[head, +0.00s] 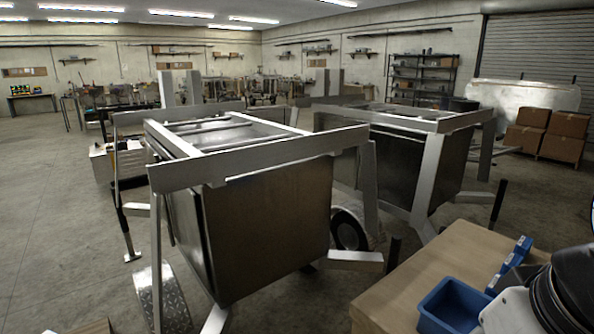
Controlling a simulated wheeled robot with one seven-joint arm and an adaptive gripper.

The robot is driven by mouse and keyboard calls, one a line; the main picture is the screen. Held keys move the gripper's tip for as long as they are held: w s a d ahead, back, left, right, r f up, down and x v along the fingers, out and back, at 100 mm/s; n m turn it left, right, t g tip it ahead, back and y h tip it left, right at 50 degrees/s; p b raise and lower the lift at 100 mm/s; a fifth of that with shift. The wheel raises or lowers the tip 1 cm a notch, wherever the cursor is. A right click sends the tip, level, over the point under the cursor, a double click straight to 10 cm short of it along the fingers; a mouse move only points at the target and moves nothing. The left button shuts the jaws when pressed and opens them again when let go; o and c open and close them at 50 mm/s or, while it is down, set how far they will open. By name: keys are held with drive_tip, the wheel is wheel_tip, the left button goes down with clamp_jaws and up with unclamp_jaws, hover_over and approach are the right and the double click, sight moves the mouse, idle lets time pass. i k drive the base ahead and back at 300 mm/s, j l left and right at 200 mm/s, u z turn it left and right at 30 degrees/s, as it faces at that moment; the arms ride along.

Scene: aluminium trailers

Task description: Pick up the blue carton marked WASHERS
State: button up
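Several small blue cartons stand in a slanting row on the tan table at the lower right, the far one (522,246) nearest the table's back edge. Another blue carton (510,262) sits just in front of it, and a third (493,284) is closer to me. Small pale marks show on them, but I cannot read which one says WASHERS. My black and white arm fills the lower right corner and hides part of the table. My gripper is not in view.
The tan table (430,270) also holds an open blue bin (452,304) left of the cartons; its left part is bare. Aluminium trailers (260,230) stand beyond and to the left. Brown boxes (560,130) are stacked at the far right. Open concrete floor lies at the left.

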sight(522, 248)
drive_tip(key=z, duration=1.1)
drive_tip(key=i+l+u, duration=0.3)
drive_tip(key=i+l, duration=0.2)
drive_tip(key=l, duration=0.2)
drive_tip(key=i+l+u, duration=0.15)
drive_tip(key=l, duration=0.25)
drive_tip(key=i+l+u, duration=0.15)
drive_tip(key=l, duration=0.25)
drive_tip(key=i+l+u, duration=0.15)
drive_tip(key=l, duration=0.3)
drive_tip(key=i+l+u, duration=0.15)
drive_tip(key=l, duration=0.3)
drive_tip(key=i+l+u, duration=0.1)
drive_tip(key=i+l, duration=0.15)
drive_tip(key=l, duration=0.2)
drive_tip(key=i+l+u, duration=0.15)
drive_tip(key=l, duration=0.35)
